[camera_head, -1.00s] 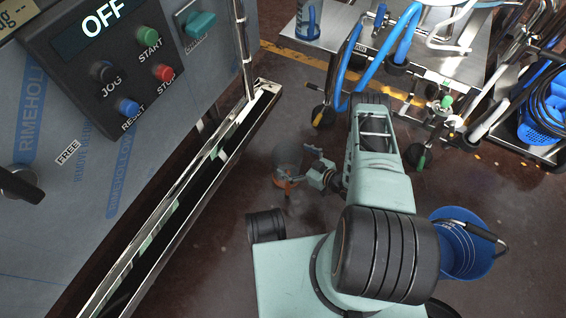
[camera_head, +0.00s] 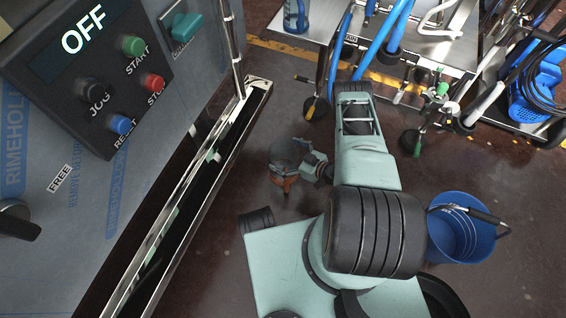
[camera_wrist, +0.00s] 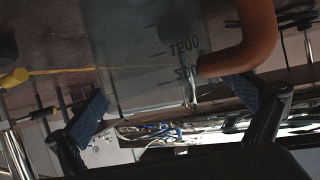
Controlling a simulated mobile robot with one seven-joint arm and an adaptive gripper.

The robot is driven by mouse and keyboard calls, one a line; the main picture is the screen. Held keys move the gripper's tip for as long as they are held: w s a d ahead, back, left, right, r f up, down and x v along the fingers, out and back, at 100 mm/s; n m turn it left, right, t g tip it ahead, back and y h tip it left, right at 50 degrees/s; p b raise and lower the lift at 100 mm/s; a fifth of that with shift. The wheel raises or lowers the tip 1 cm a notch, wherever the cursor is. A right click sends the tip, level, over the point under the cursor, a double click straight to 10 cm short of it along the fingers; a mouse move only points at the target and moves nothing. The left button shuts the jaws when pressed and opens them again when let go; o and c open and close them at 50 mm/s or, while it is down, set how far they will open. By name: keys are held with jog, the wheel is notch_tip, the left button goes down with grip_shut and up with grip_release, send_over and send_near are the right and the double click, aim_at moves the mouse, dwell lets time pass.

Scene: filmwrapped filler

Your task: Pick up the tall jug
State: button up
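The tall jug (camera_head: 290,153) is clear, with an orange handle, and stands out small at the tip of my arm in the head view. In the wrist view the jug (camera_wrist: 140,55) shows upside down, with volume marks and a thick orange handle (camera_wrist: 245,45) at its right. My gripper (camera_wrist: 170,105) has its two blue-padded fingers spread wide, one on each side of the jug. The left pad overlaps the jug's left edge. The right pad lies by the handle, with a gap to the clear wall. The gripper (camera_head: 301,166) is small in the head view.
A machine panel (camera_head: 90,70) with buttons and a metal-edged frame (camera_head: 215,170) stands at the left. A metal table (camera_head: 440,50) with blue hoses is at the back right. A blue bucket (camera_head: 455,238) stands at the right. Dark floor (camera_head: 225,262) lies between frame and base.

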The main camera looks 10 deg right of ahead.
jog(key=c, duration=1.3)
jog(key=shift+c, duration=0.2)
